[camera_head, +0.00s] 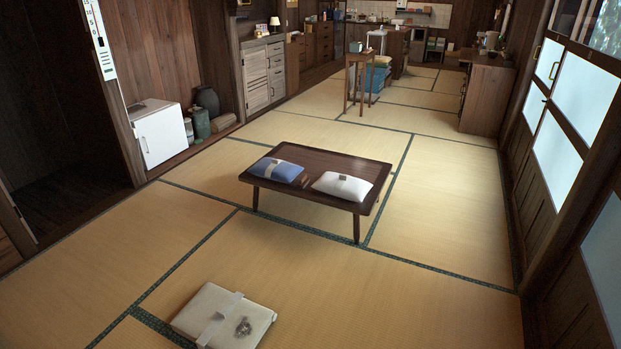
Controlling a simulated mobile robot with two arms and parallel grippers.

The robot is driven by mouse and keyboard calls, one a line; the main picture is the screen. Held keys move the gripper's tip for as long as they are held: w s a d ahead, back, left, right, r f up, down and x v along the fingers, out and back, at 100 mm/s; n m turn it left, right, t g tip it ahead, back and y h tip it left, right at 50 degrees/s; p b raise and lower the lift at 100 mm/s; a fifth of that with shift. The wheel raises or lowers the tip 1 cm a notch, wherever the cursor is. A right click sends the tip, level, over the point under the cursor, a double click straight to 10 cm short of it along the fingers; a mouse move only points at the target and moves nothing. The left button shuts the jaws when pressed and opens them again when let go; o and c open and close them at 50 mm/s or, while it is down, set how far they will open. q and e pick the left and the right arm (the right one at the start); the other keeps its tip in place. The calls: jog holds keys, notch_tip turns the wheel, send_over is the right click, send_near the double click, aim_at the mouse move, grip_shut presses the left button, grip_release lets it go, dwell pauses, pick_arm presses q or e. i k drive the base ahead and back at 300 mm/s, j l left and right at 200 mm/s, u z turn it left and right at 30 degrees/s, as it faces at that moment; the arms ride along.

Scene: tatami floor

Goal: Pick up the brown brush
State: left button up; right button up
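I cannot make out a brown brush for certain in the head view. A small brown item (304,180) lies on the low table between two cushions, too small to identify. The low dark wooden table (325,160) stands on the tatami in the middle of the room. A blue cushion (276,170) and a white cushion (342,186) lie on it, each with a small tag-like piece on top. Neither of my grippers is in view.
A flat whitish package (200,305) with a band and a grey patch lies on the floor in front. A white cabinet (160,133) stands at the left wall, a small wooden stand (362,62) at the back. Tatami around the table is mostly clear.

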aim_at(303, 182)
jog(key=i+z, duration=0.3)
jog(key=i, duration=2.7)
jog(key=i+u, duration=0.15)
jog(key=i, duration=0.5)
jog(key=i+l+u, duration=0.15)
jog(key=i, duration=0.45)
